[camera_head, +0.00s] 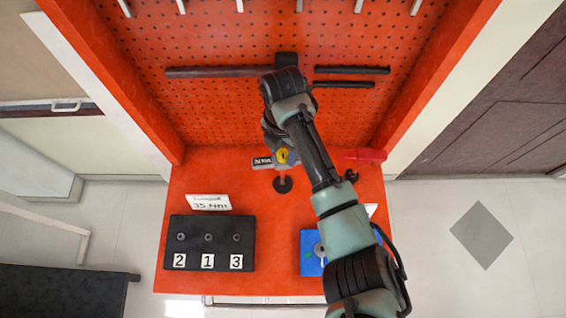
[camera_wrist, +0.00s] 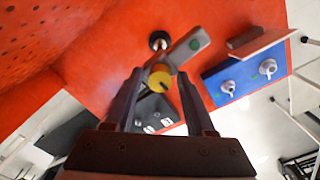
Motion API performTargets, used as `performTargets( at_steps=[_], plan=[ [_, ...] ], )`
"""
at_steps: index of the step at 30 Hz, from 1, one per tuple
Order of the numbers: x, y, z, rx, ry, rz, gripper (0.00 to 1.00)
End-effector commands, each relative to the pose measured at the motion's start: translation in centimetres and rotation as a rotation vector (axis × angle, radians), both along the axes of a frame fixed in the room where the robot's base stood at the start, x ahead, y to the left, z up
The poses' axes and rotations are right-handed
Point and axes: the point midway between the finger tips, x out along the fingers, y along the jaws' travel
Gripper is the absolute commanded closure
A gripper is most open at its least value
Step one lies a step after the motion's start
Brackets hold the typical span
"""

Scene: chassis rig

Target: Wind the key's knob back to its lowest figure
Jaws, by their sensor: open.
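The key's yellow knob (camera_wrist: 160,79) shows in the wrist view between the tips of my gripper (camera_wrist: 160,74), with a finger on either side. The fingers are open; I cannot tell whether either touches the knob. In the head view the yellow knob (camera_head: 282,156) shows just below my wrist, above a dark round foot (camera_head: 283,184). My fingers are hidden there behind my arm. The knob's figures are too small to read.
A black block (camera_head: 210,222) with bolts numbered 2, 1 and 3 stands at the front left, below a card (camera_head: 209,202) reading 35 Nm. A blue block (camera_wrist: 243,74) with fittings is partly behind my arm. A red item (camera_head: 364,155) lies at the right edge of the bench.

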Motion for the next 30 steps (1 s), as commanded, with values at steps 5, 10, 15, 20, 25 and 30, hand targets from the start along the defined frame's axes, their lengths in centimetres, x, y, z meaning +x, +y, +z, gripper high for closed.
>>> performTargets(
  at_steps=[5, 10, 15, 20, 25, 30],
  plan=[
    [0.0, 0.0, 0.0, 0.000, 0.000, -0.001, 0.45],
    [0.0, 0.0, 0.0, 0.000, 0.000, -0.001, 0.45],
    [0.0, 0.0, 0.1, 0.000, 0.000, -0.002, 0.45],
    [0.0, 0.0, 1.1, 0.000, 0.000, -0.002, 0.45],
    [0.0, 0.0, 2.6, 0.001, -0.001, -0.001, 0.45],
    [0.0, 0.1, 3.9, 0.000, 0.000, -0.001, 0.45]
  ],
)
